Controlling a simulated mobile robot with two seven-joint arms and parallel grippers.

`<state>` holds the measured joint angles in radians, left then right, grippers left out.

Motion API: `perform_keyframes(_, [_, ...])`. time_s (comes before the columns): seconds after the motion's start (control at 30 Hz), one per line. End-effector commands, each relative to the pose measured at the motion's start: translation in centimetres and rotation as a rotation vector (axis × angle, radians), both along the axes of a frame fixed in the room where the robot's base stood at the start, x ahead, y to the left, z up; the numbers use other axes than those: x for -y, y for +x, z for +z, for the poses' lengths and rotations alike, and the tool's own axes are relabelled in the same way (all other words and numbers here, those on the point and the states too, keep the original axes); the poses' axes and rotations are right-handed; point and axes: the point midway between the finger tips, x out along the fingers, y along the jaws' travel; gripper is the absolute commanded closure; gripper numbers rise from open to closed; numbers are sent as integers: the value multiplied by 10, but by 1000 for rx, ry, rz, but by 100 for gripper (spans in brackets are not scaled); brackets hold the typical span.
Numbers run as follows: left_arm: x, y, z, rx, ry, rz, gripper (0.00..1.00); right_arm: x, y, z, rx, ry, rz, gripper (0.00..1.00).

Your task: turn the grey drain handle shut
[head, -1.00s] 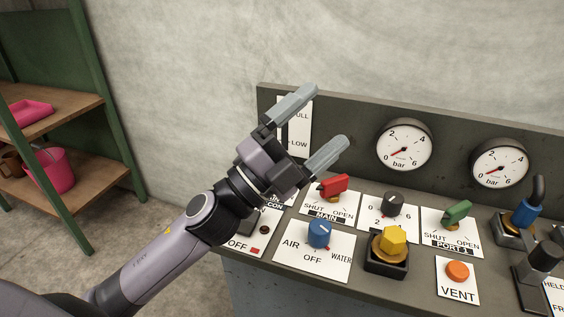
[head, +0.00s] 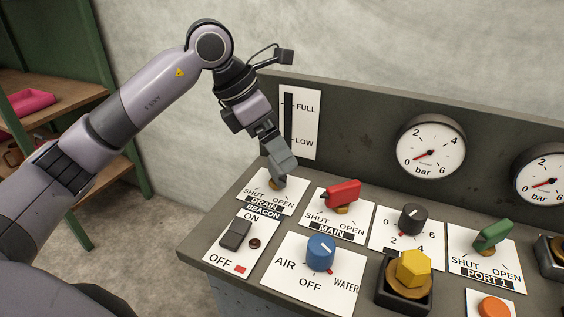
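The drain plate (head: 268,196), marked SHUT on the left and OPEN on the right, is at the panel's back left corner in the head view. My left gripper (head: 282,168) points down at it from above. Its fingers cover the spot where the grey drain handle sits; only a little brass stem (head: 274,185) shows beneath them. The handle's angle is hidden. The fingers line up one behind the other, so I cannot tell whether they are open, or gripping or merely beside the handle. My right gripper is not in view.
The red MAIN handle (head: 343,194) stands close to the right of the drain plate. The BEACON switch (head: 236,234) and blue selector knob (head: 321,252) are nearer the front. A FULL/LOW level gauge (head: 299,122) is on the back wall of the panel, close behind the gripper.

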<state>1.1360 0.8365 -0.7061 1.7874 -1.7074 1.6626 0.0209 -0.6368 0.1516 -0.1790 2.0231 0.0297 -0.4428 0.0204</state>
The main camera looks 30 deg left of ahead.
Motion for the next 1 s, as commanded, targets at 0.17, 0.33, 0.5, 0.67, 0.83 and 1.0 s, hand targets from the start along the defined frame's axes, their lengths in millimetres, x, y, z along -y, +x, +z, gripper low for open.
perform_keyframes(0.17, [-27, 1, 2, -12, 100, 50, 4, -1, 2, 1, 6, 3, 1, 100])
perform_keyframes(0.33, [-24, 5, -14, -18, 108, 53, 4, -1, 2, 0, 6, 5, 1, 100])
perform_keyframes(0.5, [-17, 13, -39, -18, 106, 51, 4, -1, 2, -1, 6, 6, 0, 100])
perform_keyframes(0.67, [-12, 19, -56, -16, 105, 50, 4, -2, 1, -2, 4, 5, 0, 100])
perform_keyframes(0.83, [-10, 21, -63, -14, 106, 51, 4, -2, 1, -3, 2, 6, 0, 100])
perform_keyframes(1.0, [-10, 21, -63, -13, 105, 52, 4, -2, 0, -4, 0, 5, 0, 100])
